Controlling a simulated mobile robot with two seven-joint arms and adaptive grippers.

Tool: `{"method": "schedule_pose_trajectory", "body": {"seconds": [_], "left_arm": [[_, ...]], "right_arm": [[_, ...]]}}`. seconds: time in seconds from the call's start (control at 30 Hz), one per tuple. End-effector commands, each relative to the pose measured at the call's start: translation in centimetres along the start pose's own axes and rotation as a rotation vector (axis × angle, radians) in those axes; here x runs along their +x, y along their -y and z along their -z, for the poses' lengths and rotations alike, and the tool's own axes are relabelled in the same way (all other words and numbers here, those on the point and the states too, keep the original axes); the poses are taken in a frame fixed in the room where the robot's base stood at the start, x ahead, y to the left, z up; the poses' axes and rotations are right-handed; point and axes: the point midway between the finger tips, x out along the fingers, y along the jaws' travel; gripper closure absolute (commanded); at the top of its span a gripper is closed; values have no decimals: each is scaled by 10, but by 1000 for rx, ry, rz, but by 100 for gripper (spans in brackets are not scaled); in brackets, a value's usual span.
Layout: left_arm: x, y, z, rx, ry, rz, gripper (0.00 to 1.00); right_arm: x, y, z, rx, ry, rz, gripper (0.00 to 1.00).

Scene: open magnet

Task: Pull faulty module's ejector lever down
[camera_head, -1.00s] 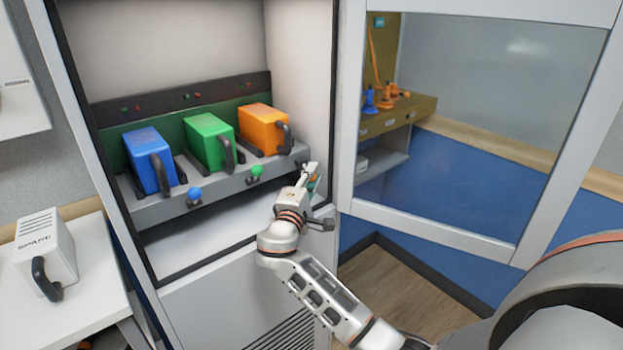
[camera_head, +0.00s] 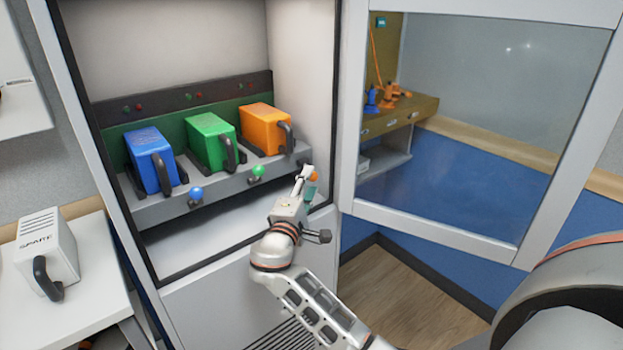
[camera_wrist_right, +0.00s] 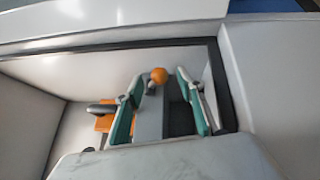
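The blue (camera_head: 150,158), green (camera_head: 210,141) and orange (camera_head: 265,129) modules sit side by side on a grey shelf (camera_head: 225,184) in the open cabinet. A blue lever knob (camera_head: 196,193) and a green lever knob (camera_head: 257,171) stick out from its front edge. An orange lever knob (camera_head: 314,176) shows beside my right gripper (camera_head: 308,183). In the right wrist view, the orange knob (camera_wrist_right: 159,75) is between the spread teal-padded fingers of my right gripper (camera_wrist_right: 155,90), with gaps visible. My left gripper is out of view. The indicator lights (camera_head: 193,96) are too small to tell which module is faulty.
The cabinet's glass door (camera_head: 440,140) stands open to the right, close to my right arm. A white spare module (camera_head: 47,250) stands on a white surface at left. The cabinet floor below the shelf is clear.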

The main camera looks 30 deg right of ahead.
Motion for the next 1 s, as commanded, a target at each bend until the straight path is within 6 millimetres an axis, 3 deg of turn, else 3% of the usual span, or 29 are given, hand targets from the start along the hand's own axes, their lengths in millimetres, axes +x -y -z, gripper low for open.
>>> {"method": "schedule_pose_trajectory", "body": {"seconds": [0.2, 0.4, 0.6, 1.0], "left_arm": [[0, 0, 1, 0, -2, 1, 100], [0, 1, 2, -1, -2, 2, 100], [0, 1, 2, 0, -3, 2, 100], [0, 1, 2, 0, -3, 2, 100]], "right_arm": [[-47, 2, 1, 0, -4, 6, 61], [-76, 1, 2, 0, -4, 4, 61], [-87, 1, 1, 0, -3, 3, 61], [-87, 1, 2, 0, -4, 2, 61]]}}
